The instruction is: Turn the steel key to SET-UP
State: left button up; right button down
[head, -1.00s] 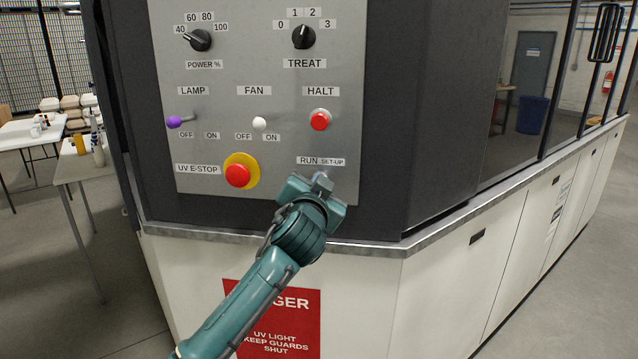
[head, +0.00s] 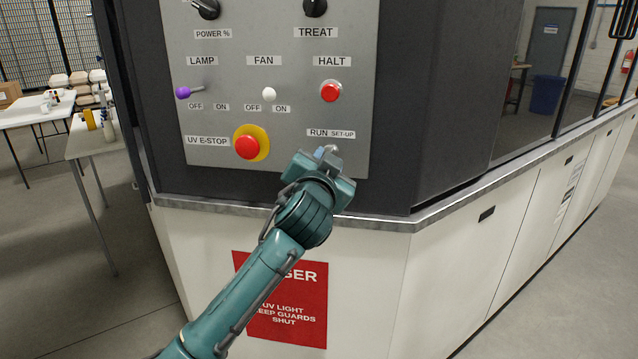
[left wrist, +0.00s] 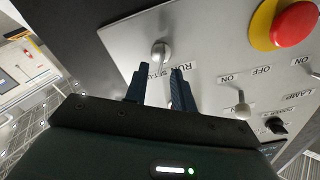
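The steel key (head: 328,151) sits at the lower right of the grey control panel, just below the RUN and SET-UP labels (head: 331,133). In the head view my left gripper (head: 322,163) is right in front of it and hides most of it. In the left wrist view the key (left wrist: 161,53) shows as a rounded silver piece just past the fingertips. My left gripper (left wrist: 160,72) is open there, with its two blue fingers apart and nothing seen between them. I cannot tell which label the key points to. My right gripper is not in view.
The red UV E-stop (head: 247,147) on its yellow ring is left of the key. The red HALT button (head: 330,92) is above it. A purple lamp switch (head: 183,92) and white fan switch (head: 269,94) sit higher left. A metal ledge (head: 390,224) runs below the panel.

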pick_arm(q)
jog(key=s+a+b, duration=0.1)
jog(key=s, duration=0.9)
jog(key=shift+s+a+b, duration=0.15)
jog(key=shift+a+b, duration=0.2)
notch_tip(320, 180, down, 14)
jog(key=s+a+g, duration=0.2)
jog(key=a+g, duration=0.1)
jog(key=s+a+f+n+g, duration=0.1)
jog(key=s+a+f, duration=0.2)
jog(key=s+f, duration=0.4)
jog(key=s+a+f+n+g, duration=0.1)
jog(key=s+a+f+n, duration=0.1)
jog(key=s+f, duration=0.5)
jog(key=s+a+f+n+g, duration=0.2)
jog(key=s+a+f, duration=0.2)
jog(key=s+f, duration=0.4)
notch_tip(320, 180, down, 5)
jog(key=shift+a+f, duration=0.15)
jog(key=shift+a, duration=0.25)
